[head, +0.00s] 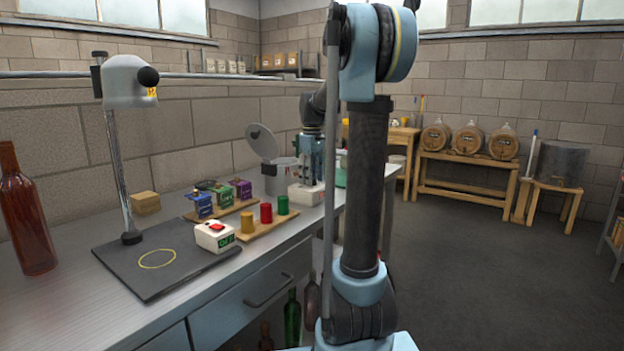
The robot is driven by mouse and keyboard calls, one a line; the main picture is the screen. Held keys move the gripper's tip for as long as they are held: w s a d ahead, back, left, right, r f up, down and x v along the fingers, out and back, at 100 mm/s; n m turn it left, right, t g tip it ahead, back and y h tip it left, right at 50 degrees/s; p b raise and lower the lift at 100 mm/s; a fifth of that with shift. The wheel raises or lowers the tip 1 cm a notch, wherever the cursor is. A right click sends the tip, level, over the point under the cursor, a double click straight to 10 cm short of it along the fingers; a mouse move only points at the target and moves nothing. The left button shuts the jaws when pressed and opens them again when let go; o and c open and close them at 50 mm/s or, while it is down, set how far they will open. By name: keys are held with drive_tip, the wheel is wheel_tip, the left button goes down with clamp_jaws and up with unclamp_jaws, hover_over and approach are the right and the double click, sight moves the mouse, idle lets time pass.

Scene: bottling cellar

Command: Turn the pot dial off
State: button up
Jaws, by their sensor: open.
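A grey metal pot (278,182) stands on the counter toward the back, with its round lid (262,142) tilted up. A small white box (306,195) with a red mark sits just right of it and may carry the pot dial. The dial itself and its setting are too small to make out. My gripper (309,177) points down directly over this white box, at or very near its top. It is open; I cannot tell whether it touches the box. My own arm column hides the area to the right.
A white box with a red button (214,236) is on the dark mat (150,275) beside a lamp-like stand (117,150). Coloured pegs on a wooden board (262,228) and small boxes stand nearby. A brown bottle (22,220) is far left.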

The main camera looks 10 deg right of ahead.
wheel_tip(320, 180, up, 12)
idle(0.6)
drive_tip(key=shift+f, duration=0.15)
drive_tip(key=s+f+m+t, duration=0.2)
drive_tip(key=s+f+m, duration=0.7)
drive_tip(key=s+f, duration=2.1)
drive_tip(key=s, duration=0.4)
drive_tip(key=shift+d+f, duration=0.15)
drive_tip(key=shift+f, duration=0.1)
drive_tip(key=shift+w+f, duration=0.2)
drive_tip(key=shift+w, duration=0.15)
